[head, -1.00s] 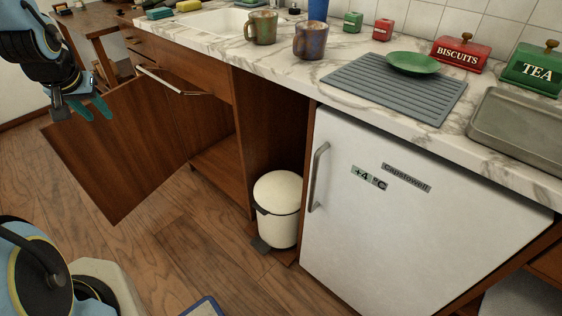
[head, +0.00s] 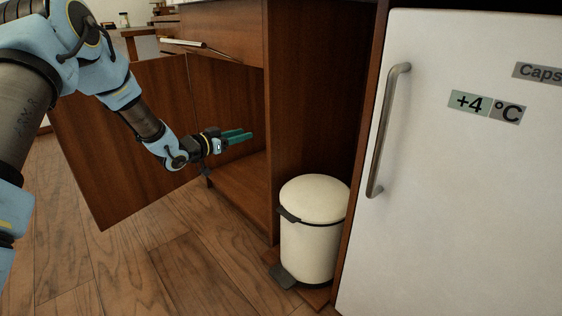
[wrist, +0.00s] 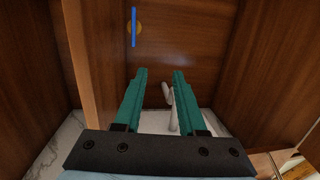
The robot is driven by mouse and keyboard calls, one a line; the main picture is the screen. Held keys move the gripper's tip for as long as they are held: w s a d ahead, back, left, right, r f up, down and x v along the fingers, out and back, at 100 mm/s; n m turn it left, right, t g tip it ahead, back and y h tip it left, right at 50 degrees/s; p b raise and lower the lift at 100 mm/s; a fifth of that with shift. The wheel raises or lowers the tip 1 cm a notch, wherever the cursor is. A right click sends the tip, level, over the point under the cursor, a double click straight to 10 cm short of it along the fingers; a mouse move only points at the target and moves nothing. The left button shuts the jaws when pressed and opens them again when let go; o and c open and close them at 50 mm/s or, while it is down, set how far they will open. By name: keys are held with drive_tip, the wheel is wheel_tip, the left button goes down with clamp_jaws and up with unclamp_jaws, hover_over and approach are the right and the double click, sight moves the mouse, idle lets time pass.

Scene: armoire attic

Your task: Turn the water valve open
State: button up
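The bar stands along the picture's vertical. My gripper (wrist: 160,72) is open and empty, its teal fingertips below and right of the handle and apart from it. In the head view my gripper (head: 239,136) is at the opening of the cupboard under the counter. The valve is hidden in the head view.
A white pipe (wrist: 168,94) shows between my fingers in the wrist view. The open cupboard door (head: 125,140) stands left of my gripper. A cream pedal bin (head: 312,235) and a white fridge (head: 460,190) stand to the right.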

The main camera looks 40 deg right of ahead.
drive_tip(key=shift+s+d+f+m+g+h+b, duration=0.3)
drive_tip(key=shift+s+d+f+b, duration=0.6)
drive_tip(key=shift+d, duration=1.35)
drive_tip(key=shift+s+d+f+m+g+h+b, duration=0.15)
drive_tip(key=shift+s+d+f+g+b, duration=0.3)
drive_tip(key=shift+d+b, duration=1.4)
drive_tip(key=shift+s+d+f+m+g+h+b, duration=0.25)
drive_tip(key=shift+s+d+f+b, duration=0.5)
drive_tip(key=shift+d, duration=1.95)
drive_tip(key=shift+s+r, duration=0.1)
drive_tip(key=shift+r, duration=0.1)
clamp_jaws()
